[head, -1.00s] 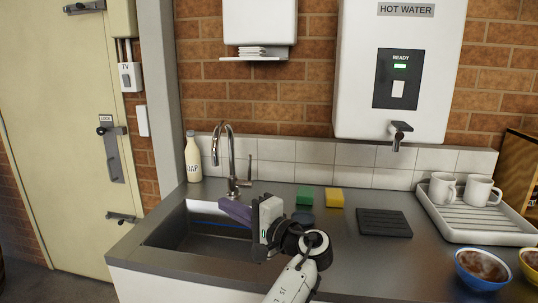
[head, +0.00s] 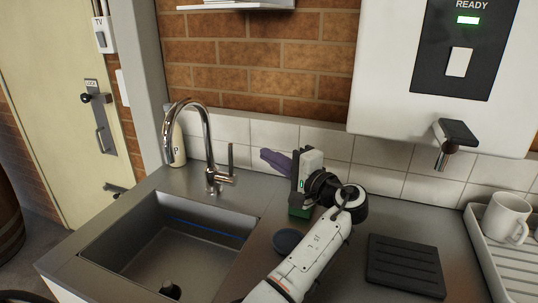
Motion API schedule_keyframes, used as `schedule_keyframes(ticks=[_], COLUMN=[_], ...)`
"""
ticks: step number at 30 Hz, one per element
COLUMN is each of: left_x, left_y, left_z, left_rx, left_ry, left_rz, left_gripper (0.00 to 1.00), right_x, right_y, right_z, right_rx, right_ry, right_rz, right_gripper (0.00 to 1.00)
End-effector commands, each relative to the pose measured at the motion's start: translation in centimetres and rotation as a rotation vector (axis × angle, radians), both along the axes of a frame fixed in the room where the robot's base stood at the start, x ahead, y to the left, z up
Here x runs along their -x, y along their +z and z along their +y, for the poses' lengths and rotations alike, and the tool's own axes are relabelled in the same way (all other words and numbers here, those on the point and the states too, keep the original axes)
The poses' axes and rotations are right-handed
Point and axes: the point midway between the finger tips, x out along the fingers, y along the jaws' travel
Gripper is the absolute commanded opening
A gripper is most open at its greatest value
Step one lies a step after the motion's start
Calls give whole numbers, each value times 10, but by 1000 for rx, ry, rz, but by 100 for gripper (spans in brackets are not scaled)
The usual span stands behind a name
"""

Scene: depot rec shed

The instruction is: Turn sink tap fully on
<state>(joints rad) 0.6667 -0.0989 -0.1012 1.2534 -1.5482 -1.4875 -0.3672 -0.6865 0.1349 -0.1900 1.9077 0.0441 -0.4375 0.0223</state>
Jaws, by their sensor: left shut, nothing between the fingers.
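The chrome sink tap (head: 207,140) stands at the back edge of the steel sink (head: 122,232), with its curved spout over the basin. Its side lever (head: 231,160) points upright on the right of the tap body. No water stream shows. My left gripper (head: 264,158) is shut and empty, its purple fingers pointing left toward the lever. In the picture the fingertips are just right of the lever, with a visible gap. My right gripper is not in view.
A soap bottle (head: 178,150) stands behind the tap. A green sponge (head: 299,212) and a small blue dish (head: 288,241) sit beneath my left gripper and arm. A black ridged mat (head: 405,264), a white rack (head: 490,262) and a mug (head: 505,218) are right, below the water heater's spout (head: 447,145).

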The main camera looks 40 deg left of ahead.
Motion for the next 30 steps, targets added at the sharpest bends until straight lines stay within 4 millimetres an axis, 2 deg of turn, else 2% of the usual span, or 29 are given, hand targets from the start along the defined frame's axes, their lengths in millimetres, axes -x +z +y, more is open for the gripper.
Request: schedule_keyframes(ticks=[11,13,18,24,30], left_x=[-17,-7,12,22,23], left_y=[-1,5,4,1,0], left_z=[81,78,75,74,74], left_rx=[-2,1,0,0,-1], left_ry=[4,0,1,1,1], left_rz=[0,2,1,1,1], left_gripper=[0,0,0,0,0], right_x=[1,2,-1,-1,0], right_y=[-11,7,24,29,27], right_z=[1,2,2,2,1], right_rx=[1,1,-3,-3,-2], right_ry=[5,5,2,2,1], right_rz=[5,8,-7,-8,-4], right_gripper=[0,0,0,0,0])
